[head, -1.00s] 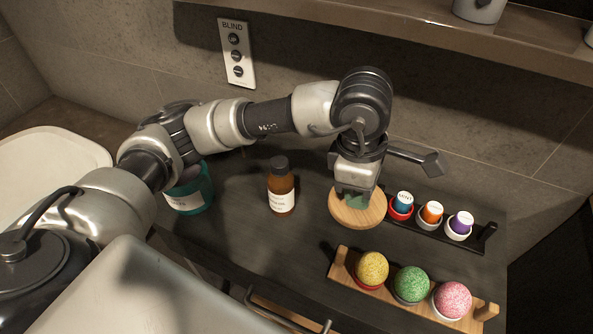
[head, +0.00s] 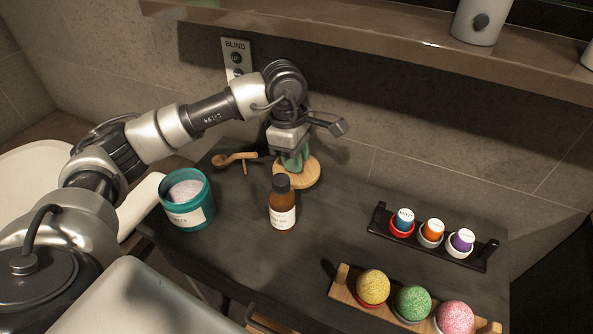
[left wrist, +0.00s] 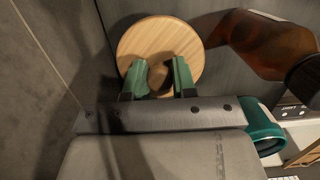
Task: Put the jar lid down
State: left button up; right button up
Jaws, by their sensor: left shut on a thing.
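The jar lid is a round light-wood disc (head: 300,178) with a knob. It is behind and slightly right of the brown bottle in the head view, at or close above the dark counter; I cannot tell if it touches. My left gripper (head: 293,160) points down with its green fingers shut on the knob. In the left wrist view, the fingers (left wrist: 160,77) pinch the knob in front of the disc (left wrist: 160,32). The open teal jar (head: 184,214) stands to the left, with pale grains inside. My right gripper is not in view.
The brown bottle (head: 282,205) stands close in front of the lid. A wooden scoop (head: 235,159) lies left of it. A dark rack with small pods (head: 432,232) and a wooden rack with coloured balls (head: 412,303) are at right. The counter between bottle and racks is clear.

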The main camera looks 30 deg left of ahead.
pick_arm(q)
jog(key=shift+f, duration=0.6)
notch_tip(320, 180, down, 3)
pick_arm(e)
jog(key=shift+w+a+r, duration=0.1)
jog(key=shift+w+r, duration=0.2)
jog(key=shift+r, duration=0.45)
pick_arm(q)
jog(key=shift+f, duration=0.15)
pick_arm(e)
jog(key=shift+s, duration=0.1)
pick_arm(q)
jog(key=o, duration=0.9)
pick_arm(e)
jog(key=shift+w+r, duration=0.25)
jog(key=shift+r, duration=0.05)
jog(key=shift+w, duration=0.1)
